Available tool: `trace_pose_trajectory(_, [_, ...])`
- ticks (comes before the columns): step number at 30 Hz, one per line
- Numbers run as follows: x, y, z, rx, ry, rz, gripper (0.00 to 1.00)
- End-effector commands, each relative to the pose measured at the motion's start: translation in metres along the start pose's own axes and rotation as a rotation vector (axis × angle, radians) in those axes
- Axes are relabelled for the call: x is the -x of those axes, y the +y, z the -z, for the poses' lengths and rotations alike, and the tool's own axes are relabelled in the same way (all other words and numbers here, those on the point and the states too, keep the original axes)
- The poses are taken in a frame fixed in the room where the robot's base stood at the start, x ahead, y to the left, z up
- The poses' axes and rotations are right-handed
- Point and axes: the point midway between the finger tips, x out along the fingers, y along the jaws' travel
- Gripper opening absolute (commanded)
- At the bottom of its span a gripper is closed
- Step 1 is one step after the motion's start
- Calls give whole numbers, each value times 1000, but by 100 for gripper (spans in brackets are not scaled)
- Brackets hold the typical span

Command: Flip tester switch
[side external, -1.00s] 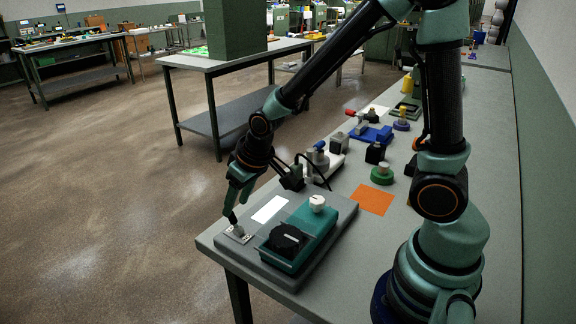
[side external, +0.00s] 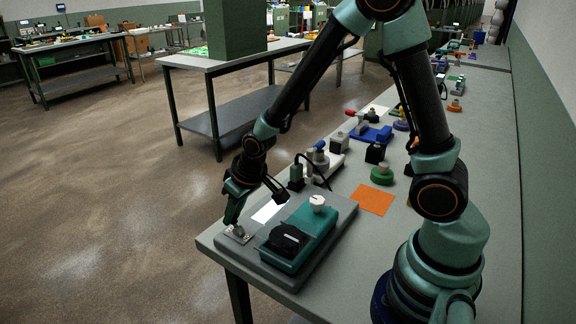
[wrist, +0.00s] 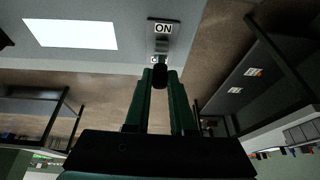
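The tester (side external: 300,232) is a teal box with a white knob and a black dial, on a grey base. Its switch plate (side external: 237,234) is at the base's near left corner. In the wrist view, the plate (wrist: 165,20) reads ON; a second label is partly hidden behind the lever. The switch lever (wrist: 160,75) has a dark tip and stands out from the plate. My gripper (wrist: 160,82) has one teal finger on each side of this tip, apparently touching it. In the side view, my gripper (side external: 231,219) is tilted at the switch, fingertips low over the plate.
A white patch (side external: 268,211) lies on the base behind the switch. An orange square (side external: 372,199), a green round part (side external: 382,174) and a blue fixture (side external: 371,134) sit farther back on the bench. The bench edge is close on the left.

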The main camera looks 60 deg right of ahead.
Motion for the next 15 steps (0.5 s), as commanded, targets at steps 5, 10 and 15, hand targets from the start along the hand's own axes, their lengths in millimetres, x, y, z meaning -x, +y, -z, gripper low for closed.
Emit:
trace_pose_trajectory(5, [0,-1,0,1,6,2,0])
trace_pose_trajectory(10, [1,-1,-4,5,67,8,0])
trace_pose_trajectory(15, [3,-2,-9,11,162,19,0])
